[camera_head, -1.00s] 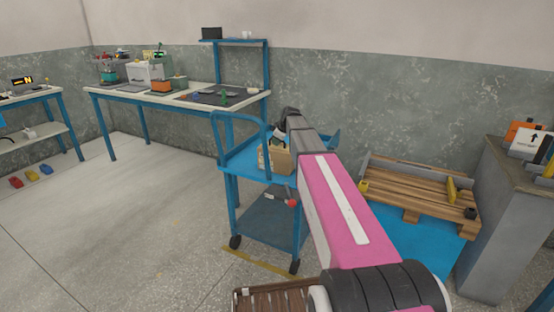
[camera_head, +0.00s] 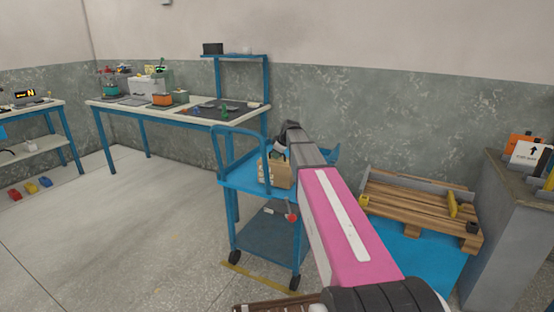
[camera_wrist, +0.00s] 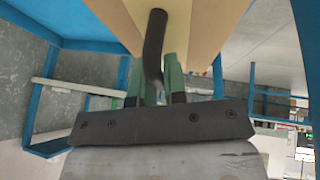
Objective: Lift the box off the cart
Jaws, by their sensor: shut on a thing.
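The tan box (camera_head: 283,174) is at the top shelf of the blue cart (camera_head: 240,182) in the head view, partly behind the cart's rail and my arm. My gripper (camera_head: 279,154) is above it. In the wrist view, the green fingers of my gripper (camera_wrist: 154,78) are shut on a dark curved handle (camera_wrist: 153,45) that meets the box's pale surface (camera_wrist: 200,22). I cannot tell whether the box's underside touches the shelf.
A workbench (camera_head: 145,112) with several items stands behind the cart at left. A wooden pallet (camera_head: 410,205) lies to the right, beside a grey cabinet (camera_head: 505,225). The floor left of the cart is clear.

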